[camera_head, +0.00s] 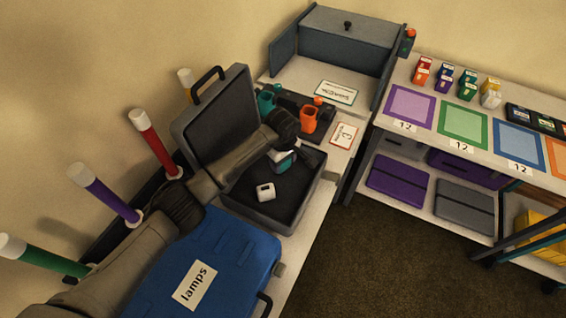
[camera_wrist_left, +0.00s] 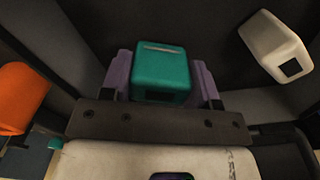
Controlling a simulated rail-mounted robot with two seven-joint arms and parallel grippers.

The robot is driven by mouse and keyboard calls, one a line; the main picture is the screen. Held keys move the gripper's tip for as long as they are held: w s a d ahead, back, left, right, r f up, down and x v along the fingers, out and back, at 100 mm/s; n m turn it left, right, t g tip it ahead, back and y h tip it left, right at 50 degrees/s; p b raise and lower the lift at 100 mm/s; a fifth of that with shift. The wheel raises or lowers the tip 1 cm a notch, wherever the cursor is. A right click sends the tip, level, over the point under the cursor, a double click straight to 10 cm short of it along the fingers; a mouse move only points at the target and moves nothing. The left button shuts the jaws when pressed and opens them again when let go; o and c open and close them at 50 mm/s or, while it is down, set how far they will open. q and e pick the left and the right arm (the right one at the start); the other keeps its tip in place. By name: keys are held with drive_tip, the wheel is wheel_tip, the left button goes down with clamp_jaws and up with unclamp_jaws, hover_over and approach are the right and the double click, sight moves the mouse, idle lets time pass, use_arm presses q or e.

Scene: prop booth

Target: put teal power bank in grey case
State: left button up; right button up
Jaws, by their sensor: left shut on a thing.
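The grey case (camera_head: 218,118) stands open on the left counter, its lid raised against the wall side. My left gripper (camera_head: 283,161) reaches over the case's open base from the left. It is shut on the teal power bank (camera_wrist_left: 165,72), which sits between the purple finger pads in the left wrist view. In the head view the teal power bank (camera_head: 284,163) is partly hidden by the gripper. It is over the dark case floor; I cannot tell if it touches it. A white power bank (camera_head: 265,191) lies in the case and also shows in the wrist view (camera_wrist_left: 275,45). My right gripper is not in view.
A blue case labelled "lamps" (camera_head: 212,265) lies nearer on the counter. Orange (camera_head: 309,121) and teal (camera_head: 266,101) items stand just beyond the grey case. Coloured tubes (camera_head: 153,140) stand along the wall. A shelf (camera_head: 402,75) with coloured mats is at right.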

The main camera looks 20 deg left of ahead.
use_arm(q)
drive_tip(key=shift+f, duration=0.45)
drive_tip(key=shift+f, duration=0.1)
drive_tip(key=o, duration=0.5)
drive_tip(key=shift+f, duration=0.1)
drive_tip(key=o, duration=0.5)
drive_tip(key=shift+r, duration=0.3)
wheel_tip(320, 180, up, 12)
drive_tip(key=p, duration=0.7)
drive_tip(key=shift+p, duration=0.35)
